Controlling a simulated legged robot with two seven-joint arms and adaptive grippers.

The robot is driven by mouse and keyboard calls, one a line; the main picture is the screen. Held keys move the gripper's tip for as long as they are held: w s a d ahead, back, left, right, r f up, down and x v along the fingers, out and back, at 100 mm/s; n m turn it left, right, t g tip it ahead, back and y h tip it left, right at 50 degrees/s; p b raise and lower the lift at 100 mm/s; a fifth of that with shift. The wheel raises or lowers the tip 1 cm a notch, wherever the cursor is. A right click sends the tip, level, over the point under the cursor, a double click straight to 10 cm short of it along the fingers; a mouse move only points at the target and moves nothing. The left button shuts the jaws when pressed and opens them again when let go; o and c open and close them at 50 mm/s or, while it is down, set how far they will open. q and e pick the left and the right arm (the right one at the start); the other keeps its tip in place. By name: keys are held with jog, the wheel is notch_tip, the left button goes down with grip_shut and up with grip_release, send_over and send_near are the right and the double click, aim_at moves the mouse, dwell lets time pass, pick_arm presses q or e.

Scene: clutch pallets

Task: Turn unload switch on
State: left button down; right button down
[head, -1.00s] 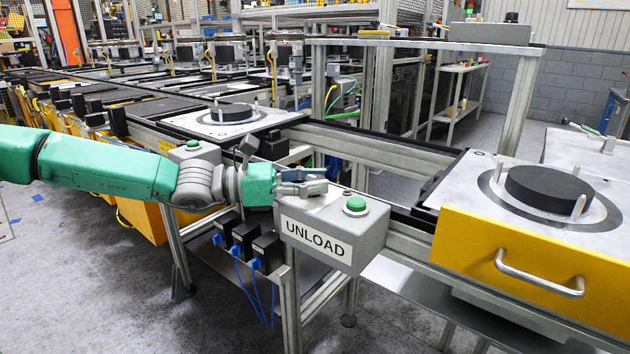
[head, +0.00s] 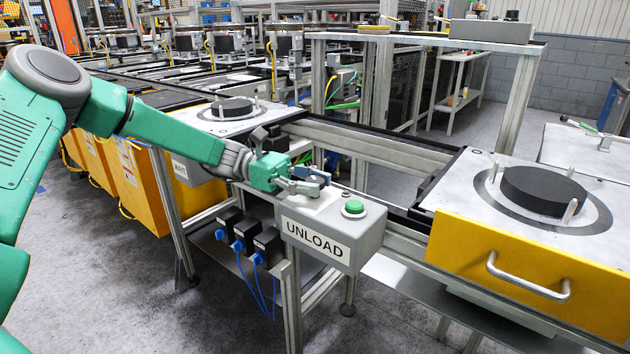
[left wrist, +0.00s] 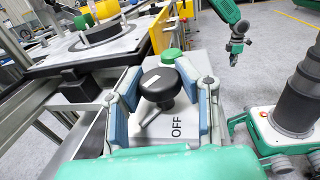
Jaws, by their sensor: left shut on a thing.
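The grey UNLOAD box (head: 360,240) stands on the rail in the middle of the head view, with a green button (head: 353,208) on top. My left gripper (head: 312,181) is over the top of this box, left of the button. In the left wrist view its blue-padded fingers are shut on the black unload switch knob (left wrist: 160,84). The word OFF (left wrist: 176,128) is printed on the box beside the knob. The gripper hides the knob in the head view. My right gripper (left wrist: 236,46) hangs apart in the left wrist view, too small to read.
A yellow-fronted drawer (head: 530,275) with a metal handle is right of the box. A second box marked WAIT (head: 190,172) is behind my left forearm. Blue-plugged cables (head: 258,258) hang below the rail. The floor at the front left is open.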

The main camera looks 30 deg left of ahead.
pick_arm(q)
jog(key=shift+w+r+m+g+y, duration=0.1)
jog(key=shift+m+g+y, duration=0.1)
jog(key=shift+m+g, duration=1.25)
jog(key=shift+m+g+y, duration=0.2)
jog(key=shift+m+g, duration=0.75)
jog(key=shift+g, duration=1.3)
jog(key=c, duration=1.1)
grip_release()
jog(key=shift+c, duration=0.2)
jog(key=shift+a, duration=0.1)
